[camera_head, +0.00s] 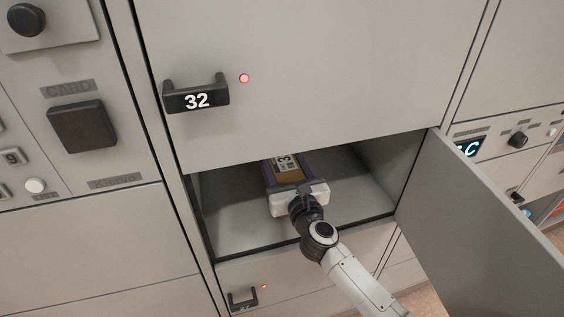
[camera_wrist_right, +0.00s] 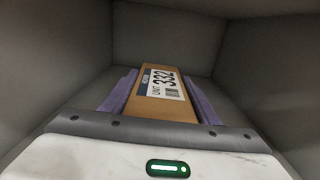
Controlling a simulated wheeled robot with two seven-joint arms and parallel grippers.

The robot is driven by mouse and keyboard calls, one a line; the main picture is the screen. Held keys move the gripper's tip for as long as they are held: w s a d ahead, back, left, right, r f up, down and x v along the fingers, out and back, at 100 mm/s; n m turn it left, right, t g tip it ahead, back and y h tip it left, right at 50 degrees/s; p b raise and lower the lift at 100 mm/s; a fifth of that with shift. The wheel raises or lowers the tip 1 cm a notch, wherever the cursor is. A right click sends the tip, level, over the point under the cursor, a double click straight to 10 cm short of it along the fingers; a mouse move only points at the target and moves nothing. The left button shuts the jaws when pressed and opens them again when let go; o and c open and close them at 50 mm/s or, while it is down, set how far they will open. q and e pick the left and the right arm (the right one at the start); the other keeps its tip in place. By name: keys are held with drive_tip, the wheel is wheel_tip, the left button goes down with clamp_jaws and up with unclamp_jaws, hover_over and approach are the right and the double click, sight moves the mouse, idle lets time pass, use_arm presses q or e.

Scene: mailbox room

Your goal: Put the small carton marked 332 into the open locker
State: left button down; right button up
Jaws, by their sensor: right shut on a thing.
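The small carton (camera_head: 287,173) is brown with a white label, and it is inside the open locker (camera_head: 234,236) in the head view. In the right wrist view the carton (camera_wrist_right: 162,95) shows its label reading "UNIT 332". My right gripper (camera_head: 285,172) reaches into the locker and is shut on the carton, with a purple finger on each side of it. The fingers also show in the right wrist view (camera_wrist_right: 160,97). Whether the carton touches the locker floor is hard to tell. My left gripper is not in view.
The locker door (camera_head: 480,225) stands open on the right, beside my right arm. A closed locker marked 32 (camera_head: 300,85) is directly above. A card panel (camera_head: 82,125) is on the left. Free floor shows in the locker on both sides of my gripper.

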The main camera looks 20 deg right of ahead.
drive_tip(key=o, duration=1.7)
drive_tip(key=shift+o, duration=0.2)
drive_tip(key=shift+s+r+p, duration=0.15)
drive_tip(key=shift+p, duration=0.15)
drive_tip(key=s+a+f+n+y, duration=0.2)
drive_tip(key=s+n, duration=0.5)
drive_tip(key=s, duration=0.2)
drive_tip(key=s+a+f+n+y, duration=0.1)
drive_tip(key=s+a+n+y, duration=0.1)
drive_tip(key=s+n, duration=0.6)
drive_tip(key=s+d+f+n+g+h, duration=0.1)
drive_tip(key=s+d+f+n+g, duration=0.2)
drive_tip(key=s+f+n+g, duration=0.6)
drive_tip(key=s+f+n, duration=0.8)
drive_tip(key=f+n, duration=0.1)
drive_tip(key=n, duration=0.5)
drive_tip(key=shift+s+d+f+h+p, duration=0.15)
drive_tip(key=shift+s+d+h+p, duration=0.15)
drive_tip(key=shift+h, duration=0.1)
